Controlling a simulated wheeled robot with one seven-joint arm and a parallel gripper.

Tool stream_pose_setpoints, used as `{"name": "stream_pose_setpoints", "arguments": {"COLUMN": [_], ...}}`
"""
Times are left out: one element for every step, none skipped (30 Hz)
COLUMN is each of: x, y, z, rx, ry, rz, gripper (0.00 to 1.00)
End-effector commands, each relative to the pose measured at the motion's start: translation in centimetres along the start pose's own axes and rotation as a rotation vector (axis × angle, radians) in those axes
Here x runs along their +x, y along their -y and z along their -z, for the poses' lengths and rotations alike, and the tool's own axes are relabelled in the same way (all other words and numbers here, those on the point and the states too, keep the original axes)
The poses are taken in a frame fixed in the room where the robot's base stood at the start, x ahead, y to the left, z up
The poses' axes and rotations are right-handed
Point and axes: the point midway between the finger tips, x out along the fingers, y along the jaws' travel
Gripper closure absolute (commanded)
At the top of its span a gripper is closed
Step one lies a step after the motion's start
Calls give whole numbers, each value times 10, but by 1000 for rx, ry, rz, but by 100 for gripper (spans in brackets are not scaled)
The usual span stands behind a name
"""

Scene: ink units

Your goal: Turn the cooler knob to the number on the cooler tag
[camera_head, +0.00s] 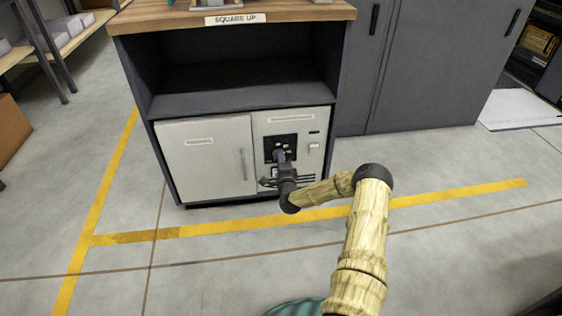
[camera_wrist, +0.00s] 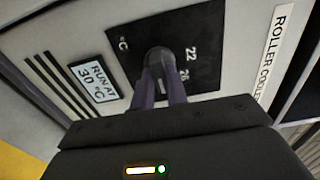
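The cooler (camera_head: 262,125) is a pale front panel at the lower right of the cabinet. Its black dial plate (camera_wrist: 205,32) carries a dark round cooler knob (camera_wrist: 159,57). The number 22 shows to the right of the knob, with a second number below it that is hard to read; other marks are hidden. The cooler tag (camera_wrist: 99,79), left of the plate, reads "RUN AT 30 °C". My gripper (camera_wrist: 162,77) reaches the knob, with its two purple fingers at either side, seemingly closed on it. In the head view my gripper (camera_head: 280,155) is at the dial plate.
A "ROLLER COOLER" label (camera_wrist: 277,45) is right of the dial. Dark vent slots (camera_wrist: 58,87) lie left of the tag. A pale cabinet door (camera_head: 205,160) with a handle is left of the cooler. An open shelf (camera_head: 240,98) is above. The floor in front is clear.

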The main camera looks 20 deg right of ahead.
Motion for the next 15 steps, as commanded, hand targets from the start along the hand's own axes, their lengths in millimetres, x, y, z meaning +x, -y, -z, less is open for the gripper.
{"name": "stream_pose_setpoints", "arguments": {"x": [-1,-1,0,0,0,0,0,0,0,0,0,-1,-2,-4,-6], "y": [-2,-1,-1,-1,-1,-1,-1,0,0,0,0,0,0,1,1], "z": [0,0,0,0,0,0,0,0,0,0,0,0,0,0,0], "rx": [0,0,0,0,-1,-1,-1,-1,-1,-1,-1,-1,-1,-1,-1], "ry": [-1,-1,-1,0,0,0,0,0,0,0,0,0,0,0,0], "rz": [-3,-3,-2,-2,-1,-1,-1,-1,0,0,0,0,-1,-1,-1], "gripper": [76,70,65,65,65,65,65,65,65,65,65,65,65,65,65]}}
